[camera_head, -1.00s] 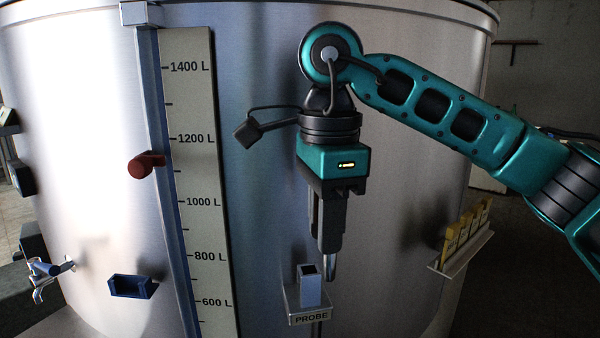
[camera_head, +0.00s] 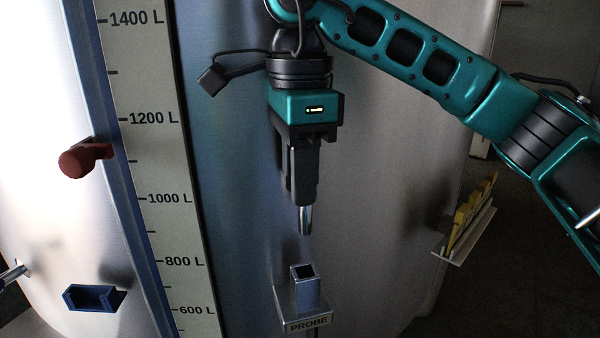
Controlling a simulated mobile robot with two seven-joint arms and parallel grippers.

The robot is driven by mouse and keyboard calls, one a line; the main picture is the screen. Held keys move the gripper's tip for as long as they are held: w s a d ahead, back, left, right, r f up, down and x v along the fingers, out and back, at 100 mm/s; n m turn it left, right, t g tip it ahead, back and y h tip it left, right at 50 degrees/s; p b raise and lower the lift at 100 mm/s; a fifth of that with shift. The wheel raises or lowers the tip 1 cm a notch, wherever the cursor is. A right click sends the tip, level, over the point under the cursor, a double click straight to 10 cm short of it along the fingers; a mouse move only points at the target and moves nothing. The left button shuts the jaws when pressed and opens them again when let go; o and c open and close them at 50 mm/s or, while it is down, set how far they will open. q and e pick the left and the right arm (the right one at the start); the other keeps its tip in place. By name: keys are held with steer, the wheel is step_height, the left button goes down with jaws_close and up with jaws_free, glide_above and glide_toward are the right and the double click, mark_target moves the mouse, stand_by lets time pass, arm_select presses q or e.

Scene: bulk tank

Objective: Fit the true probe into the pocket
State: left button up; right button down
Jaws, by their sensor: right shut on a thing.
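The pocket (camera_head: 307,288) is a square, open-topped metal socket on a small bracket labelled PROBE (camera_head: 309,324), fixed to the tank wall. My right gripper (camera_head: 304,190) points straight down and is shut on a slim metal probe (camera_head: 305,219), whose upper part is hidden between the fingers. The probe hangs upright, with its tip a short gap above the pocket's opening and roughly in line with it. Whether it is exactly centred in depth I cannot tell. My left gripper is not in view.
A litre scale (camera_head: 158,150) runs down the tank (camera_head: 390,130), with a red knob (camera_head: 84,159) and a blue holder (camera_head: 94,297) beside it. At right, a small shelf (camera_head: 466,236) carries several yellow tags (camera_head: 475,213). The space around the pocket is clear.

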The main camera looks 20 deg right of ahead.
mark_target(299, 223)
steer(key=shift+f+b, duration=1.05)
steer(key=shift+f, duration=0.4)
steer(key=shift+f+b, duration=0.95)
steer(key=shift+f, duration=0.45)
steer(key=shift+f+b, duration=0.45)
steer(key=shift+f, duration=0.1)
steer(key=shift+f+b, duration=0.75)
steer(key=shift+f, duration=0.3)
steer(key=shift+f+b, duration=0.4)
steer(key=shift+f, duration=0.1)
steer(key=shift+f+b, duration=0.3)
steer(key=shift+f, duration=0.1)
